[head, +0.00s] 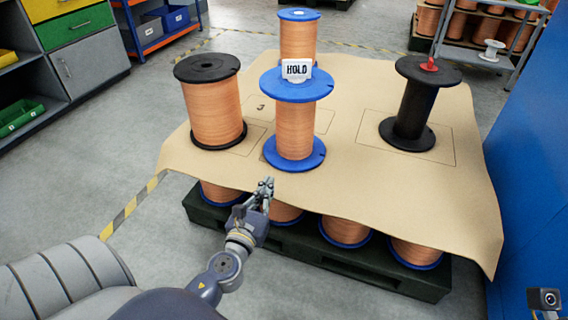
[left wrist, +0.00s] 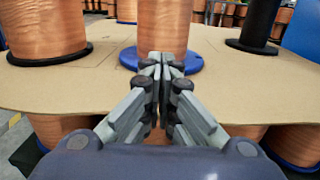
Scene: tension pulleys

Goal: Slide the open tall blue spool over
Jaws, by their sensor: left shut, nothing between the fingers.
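A blue-flanged spool of copper wire (head: 295,130) stands upright near the front middle of the cardboard sheet (head: 350,180). A white "HOLD" sign (head: 297,69) shows at its top flange. A second blue-flanged copper spool (head: 298,40) rises behind it; its lower part is hidden. My left gripper (head: 266,188) is shut and empty, at the sheet's front edge, in front of and slightly left of the front blue spool. In the left wrist view the closed fingertips (left wrist: 163,62) overlap that spool's wire (left wrist: 165,28); contact cannot be told. My right gripper is not in view.
A black-flanged copper spool (head: 212,105) stands left. A bare black spool (head: 411,105) with a red piece (head: 429,64) on top stands right, in a drawn outline. More copper spools sit under the sheet on a dark pallet (head: 330,262). A blue panel (head: 540,130) borders the right.

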